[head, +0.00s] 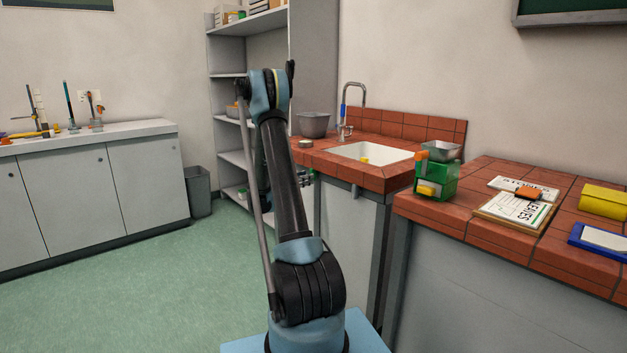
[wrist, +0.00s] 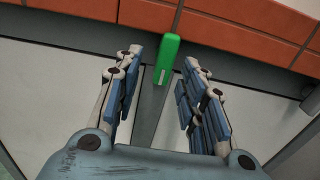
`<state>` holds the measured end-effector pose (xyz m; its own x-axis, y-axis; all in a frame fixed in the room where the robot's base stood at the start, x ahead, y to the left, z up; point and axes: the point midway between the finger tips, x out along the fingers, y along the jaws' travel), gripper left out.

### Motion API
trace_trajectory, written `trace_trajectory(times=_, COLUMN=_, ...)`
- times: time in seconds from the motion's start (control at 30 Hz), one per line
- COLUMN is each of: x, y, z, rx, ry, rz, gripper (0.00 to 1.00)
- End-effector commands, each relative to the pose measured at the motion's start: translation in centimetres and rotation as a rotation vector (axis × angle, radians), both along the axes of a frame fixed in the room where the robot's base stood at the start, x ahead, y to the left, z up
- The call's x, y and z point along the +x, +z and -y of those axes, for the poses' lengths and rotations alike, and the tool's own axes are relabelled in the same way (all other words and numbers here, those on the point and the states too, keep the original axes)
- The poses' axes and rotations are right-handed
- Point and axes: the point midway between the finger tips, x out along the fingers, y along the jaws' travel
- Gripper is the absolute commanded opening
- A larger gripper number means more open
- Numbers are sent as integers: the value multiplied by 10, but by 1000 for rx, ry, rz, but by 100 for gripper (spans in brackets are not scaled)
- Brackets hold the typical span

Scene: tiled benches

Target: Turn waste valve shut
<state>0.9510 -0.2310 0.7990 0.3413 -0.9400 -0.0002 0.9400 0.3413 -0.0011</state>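A green bar (wrist: 168,56) with a small pale mark shows in the wrist view, in front of the grey band under the tiled bench edge. It looks like a lever handle and may be the waste valve's; its pivot and any pipe cannot be made out. My gripper (wrist: 163,60) is open, its two blue-padded fingers on either side of the bar's lower part, with gaps showing on both sides. I see no contact. In the head view, my arm hides most of the gripper and the valve area below the sink bench.
The brick-red tiled sink bench (head: 376,173) overhangs the spot, and its tiled edge (wrist: 234,46) lies close beyond the fingertips. A white sink (head: 345,152) is set into it. A second tiled bench (head: 470,228) stands at right. Green floor (head: 150,285) is clear at left.

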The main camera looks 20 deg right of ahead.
Motion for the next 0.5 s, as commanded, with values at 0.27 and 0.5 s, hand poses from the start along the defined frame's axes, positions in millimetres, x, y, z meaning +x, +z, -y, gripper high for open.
trace_trajectory(times=0.27, x=10, y=0, z=29, rx=0, ry=-2, rz=0, gripper=38)
trace_trajectory(times=0.5, x=12, y=0, z=34, rx=0, ry=0, rz=0, gripper=38)
